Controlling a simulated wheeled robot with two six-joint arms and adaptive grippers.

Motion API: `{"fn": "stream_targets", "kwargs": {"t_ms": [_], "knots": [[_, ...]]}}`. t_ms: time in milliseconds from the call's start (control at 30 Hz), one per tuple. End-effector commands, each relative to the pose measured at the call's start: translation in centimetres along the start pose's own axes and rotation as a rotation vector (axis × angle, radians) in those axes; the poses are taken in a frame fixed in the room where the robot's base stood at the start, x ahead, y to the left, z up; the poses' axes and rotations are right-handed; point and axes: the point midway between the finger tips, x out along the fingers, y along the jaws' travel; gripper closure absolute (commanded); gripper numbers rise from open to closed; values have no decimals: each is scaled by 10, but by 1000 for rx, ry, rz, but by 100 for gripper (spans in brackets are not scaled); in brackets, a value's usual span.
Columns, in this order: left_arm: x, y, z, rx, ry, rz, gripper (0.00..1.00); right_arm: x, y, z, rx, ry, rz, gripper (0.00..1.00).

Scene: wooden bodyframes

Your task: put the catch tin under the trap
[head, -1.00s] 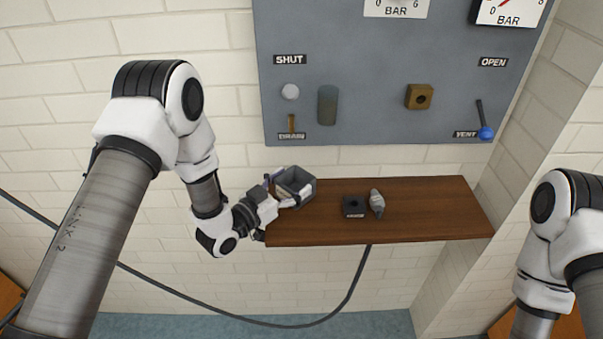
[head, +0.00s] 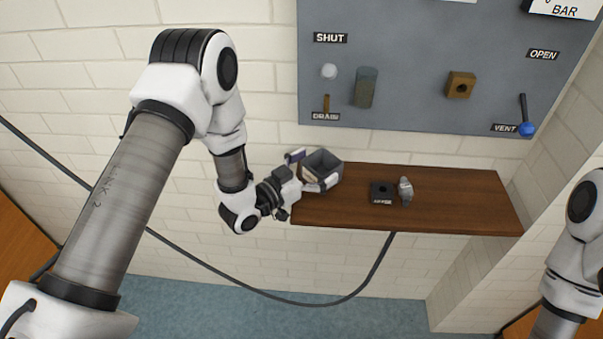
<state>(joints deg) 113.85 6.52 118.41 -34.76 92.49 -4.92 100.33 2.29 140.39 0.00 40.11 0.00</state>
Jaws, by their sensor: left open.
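The catch tin (head: 338,174) looks like the dark grey, open-topped box at the left end of the wooden shelf. It looks upright and empty. My left gripper (head: 309,170) is open at the tin's left side, one finger near its back left and the other in front. I cannot tell whether the fingers touch it. A grey-green cylinder (head: 364,88) on the wall panel, beside the DRAIN label, may be the trap; no label names it. It is above and right of the tin. My right arm shows at the right edge, but its gripper is out of view.
The brown shelf (head: 455,212) also bears a black block with a hole (head: 382,191) and a small grey object (head: 405,191). The grey panel (head: 420,100) carries a white knob (head: 329,71), a brass block (head: 460,85) and a blue-tipped vent lever (head: 527,129). The shelf's right part is clear.

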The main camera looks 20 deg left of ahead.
Motion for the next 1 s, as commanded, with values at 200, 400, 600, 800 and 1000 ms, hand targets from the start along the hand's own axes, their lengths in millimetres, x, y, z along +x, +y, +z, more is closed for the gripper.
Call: {"fn": "stream_targets", "kwargs": {"t_ms": [200, 400, 600, 800, 1000], "knots": [[-52, -2, 4, -9, -3, -7, 0, 11, 0, 0, 0, -1, 0, 56], [-99, -2, 2, -6, -1, -7, 0, 14, 0, 0, 0, -1, 0, 56], [-114, 0, 1, -2, -1, 0, 0, 14, 0, 0, 0, -1, 0, 56], [-116, 7, 27, -27, -108, 1, 0, 14, 0, 0, 0, -1, 0, 56], [-176, 48, 168, -204, -765, -81, 0, 14, 0, 0, 0, -1, 0, 56]]}}
